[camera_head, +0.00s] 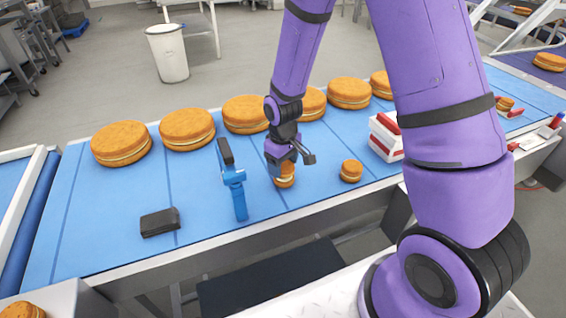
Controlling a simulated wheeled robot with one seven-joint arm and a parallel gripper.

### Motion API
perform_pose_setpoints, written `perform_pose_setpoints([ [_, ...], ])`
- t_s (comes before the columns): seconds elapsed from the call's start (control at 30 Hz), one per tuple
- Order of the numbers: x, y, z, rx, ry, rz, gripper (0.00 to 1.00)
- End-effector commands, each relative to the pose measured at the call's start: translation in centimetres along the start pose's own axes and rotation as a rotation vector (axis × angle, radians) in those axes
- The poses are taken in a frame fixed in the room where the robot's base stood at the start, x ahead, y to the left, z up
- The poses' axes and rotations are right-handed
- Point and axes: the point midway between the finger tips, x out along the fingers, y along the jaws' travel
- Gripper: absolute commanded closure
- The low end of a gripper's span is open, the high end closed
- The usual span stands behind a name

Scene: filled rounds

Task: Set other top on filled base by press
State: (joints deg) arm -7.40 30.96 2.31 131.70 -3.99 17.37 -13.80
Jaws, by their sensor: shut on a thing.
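My purple arm reaches down to the blue belt, with my gripper (290,158) low over it. The gripper is shut on a small golden-brown round (286,182) with a pale layer, at or just above the belt. The gripper covers its upper part, so I cannot tell whether it is a top over a filled base or one whole piece. A second small round (351,171) with a pale layer lies on the belt to the right, apart from the gripper. A blue stand with a dark head, which looks like the press (235,190), stands just left of the gripper.
Several large filled rounds (188,128) line the belt's far side. A dark block (160,222) lies on the blue belt (105,220) at front left. White and red boxes (386,137) stand to the right, partly behind my arm. The belt's left front is mostly clear.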

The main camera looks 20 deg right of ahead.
Motion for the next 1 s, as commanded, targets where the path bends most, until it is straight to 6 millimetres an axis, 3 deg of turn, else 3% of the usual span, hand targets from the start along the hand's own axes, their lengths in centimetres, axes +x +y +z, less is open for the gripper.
perform_pose_setpoints([
  [1.0,1.1,0.0,0.0,0.0,0.0,0.0,0.46],
])
